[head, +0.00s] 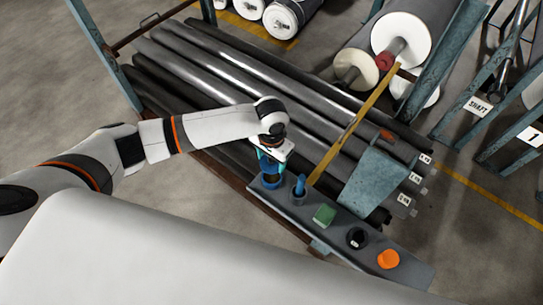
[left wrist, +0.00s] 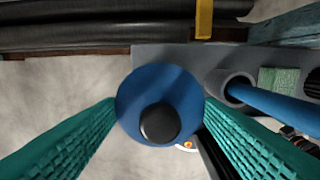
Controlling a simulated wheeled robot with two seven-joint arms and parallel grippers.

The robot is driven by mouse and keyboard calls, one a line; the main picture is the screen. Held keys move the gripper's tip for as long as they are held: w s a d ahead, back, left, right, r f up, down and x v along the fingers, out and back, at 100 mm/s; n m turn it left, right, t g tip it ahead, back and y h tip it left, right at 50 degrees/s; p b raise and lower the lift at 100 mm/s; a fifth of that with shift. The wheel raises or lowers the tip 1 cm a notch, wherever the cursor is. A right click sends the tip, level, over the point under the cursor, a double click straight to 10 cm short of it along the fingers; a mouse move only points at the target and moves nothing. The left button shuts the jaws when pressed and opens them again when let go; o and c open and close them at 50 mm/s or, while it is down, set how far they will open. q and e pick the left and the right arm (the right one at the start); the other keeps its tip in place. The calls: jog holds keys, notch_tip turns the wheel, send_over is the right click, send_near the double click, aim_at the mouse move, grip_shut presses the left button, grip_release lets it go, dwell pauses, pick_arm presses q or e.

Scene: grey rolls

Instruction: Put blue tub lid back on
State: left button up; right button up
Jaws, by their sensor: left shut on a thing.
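My left gripper (head: 270,166) points down over the left end of the grey tray (head: 330,240). In the left wrist view its two teal fingers are on either side of the round blue lid (left wrist: 160,85), which has a black knob, and are shut on it. In the head view a blue tub (head: 270,183) shows directly under the gripper at the tray's end. In the left wrist view the lid hides the tub, and I cannot tell whether lid and tub touch. My right gripper is not in view.
The tray also holds a blue-handled tool in a grey cup (head: 299,190), a green block (head: 324,215), a black round item (head: 356,237) and an orange one (head: 388,259). Long dark rollers (head: 230,75) lie behind. A yellow bar (head: 350,130) slants up close to the gripper.

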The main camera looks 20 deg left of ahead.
pick_arm(q)
jog(key=shift+s+f+b, duration=0.1)
jog(key=shift+f+b, duration=0.9)
jog(key=shift+f, duration=1.15)
jog(key=shift+f+b, duration=0.35)
jog(key=shift+f, duration=0.35)
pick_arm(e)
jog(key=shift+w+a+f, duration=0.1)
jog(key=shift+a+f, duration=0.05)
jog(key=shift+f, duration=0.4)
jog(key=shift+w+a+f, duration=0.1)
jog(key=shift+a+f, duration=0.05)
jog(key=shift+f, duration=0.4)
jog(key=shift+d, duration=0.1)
pick_arm(q)
jog(key=shift+p, duration=0.45)
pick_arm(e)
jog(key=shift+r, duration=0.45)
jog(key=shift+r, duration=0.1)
pick_arm(q)
jog(key=shift+p, duration=0.4)
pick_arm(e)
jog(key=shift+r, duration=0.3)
pick_arm(q)
jog(key=shift+p, duration=0.4)
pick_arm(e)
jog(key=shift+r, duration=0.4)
